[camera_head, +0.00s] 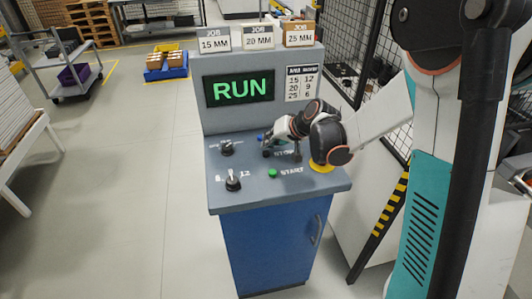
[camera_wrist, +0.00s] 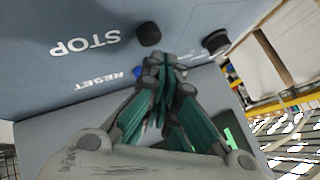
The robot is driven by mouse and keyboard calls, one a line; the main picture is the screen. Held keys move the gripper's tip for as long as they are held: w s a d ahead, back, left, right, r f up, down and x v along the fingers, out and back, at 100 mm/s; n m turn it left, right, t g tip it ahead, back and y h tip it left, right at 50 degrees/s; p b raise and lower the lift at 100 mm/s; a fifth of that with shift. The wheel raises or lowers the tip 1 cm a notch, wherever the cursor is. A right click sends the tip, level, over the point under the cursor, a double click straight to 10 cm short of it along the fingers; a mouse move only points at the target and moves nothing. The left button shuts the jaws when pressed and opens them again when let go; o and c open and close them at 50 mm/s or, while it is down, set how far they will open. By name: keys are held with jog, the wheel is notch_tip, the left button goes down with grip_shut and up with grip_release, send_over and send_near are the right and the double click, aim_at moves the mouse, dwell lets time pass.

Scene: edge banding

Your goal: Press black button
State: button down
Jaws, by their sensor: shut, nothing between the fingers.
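The black button (camera_wrist: 148,34) stands out from the grey panel beside the STOP label in the wrist view. My gripper (camera_wrist: 163,60) is shut and empty, with its fingertips close below the button in that picture. I cannot tell whether they touch it. In the head view my gripper (camera_head: 268,147) reaches over the panel from the right, and it makes the black button hard to make out. The control console (camera_head: 220,192) has a sloped grey top and a blue cabinet below.
A blue button (camera_wrist: 138,72) by the RESET label is close to my fingertips. A black knob (camera_head: 227,147), a toggle switch (camera_head: 233,181) and a green START button (camera_head: 272,173) are also on the panel. The screen (camera_head: 240,90) reads RUN. A yellow base (camera_head: 321,168) shows under my arm.

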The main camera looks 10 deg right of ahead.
aim_at(269, 152)
jog(key=shift+f, duration=0.15)
dwell(0.4)
jog(key=shift+f+b, duration=0.3)
jog(key=shift+b, duration=0.15)
jog(key=shift+f+b, duration=0.45)
dwell(0.6)
jog(key=shift+r, duration=0.15)
jog(key=shift+r+p, duration=0.6)
jog(key=shift+r, duration=0.15)
jog(key=shift+r, duration=0.15)
jog(key=shift+r+p, duration=1.6)
jog(key=shift+r, duration=0.75)
jog(key=shift+s, duration=0.1)
